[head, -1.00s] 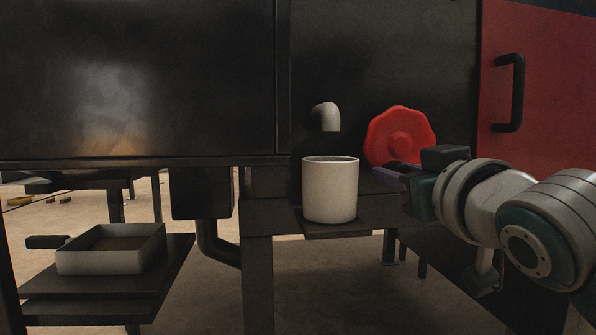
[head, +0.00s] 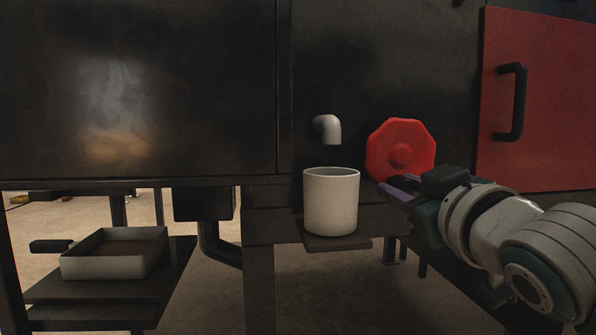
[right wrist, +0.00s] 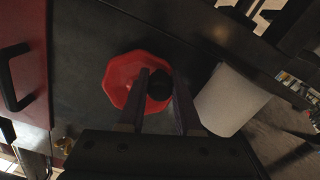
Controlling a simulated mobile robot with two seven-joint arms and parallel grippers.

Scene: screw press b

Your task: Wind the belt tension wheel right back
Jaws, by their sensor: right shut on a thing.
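The red tension wheel (head: 400,140) is mounted on the dark machine panel, with a rounded hub at its middle. In the right wrist view the wheel (right wrist: 117,80) also shows, with a dark knob (right wrist: 160,85) near its rim. My right gripper (head: 392,190) reaches in from the right at the wheel's lower edge. Its fingers (right wrist: 160,88) lie on either side of the knob and are shut on it. In the head view the knob is hidden by the fingers and wheel. My left gripper is not in view.
A white cup (head: 331,205) stands on a small shelf just left of the gripper, under a pale spout (head: 328,128). A red door with a black handle (head: 512,102) is at the right. A shallow tray (head: 95,262) sits lower left.

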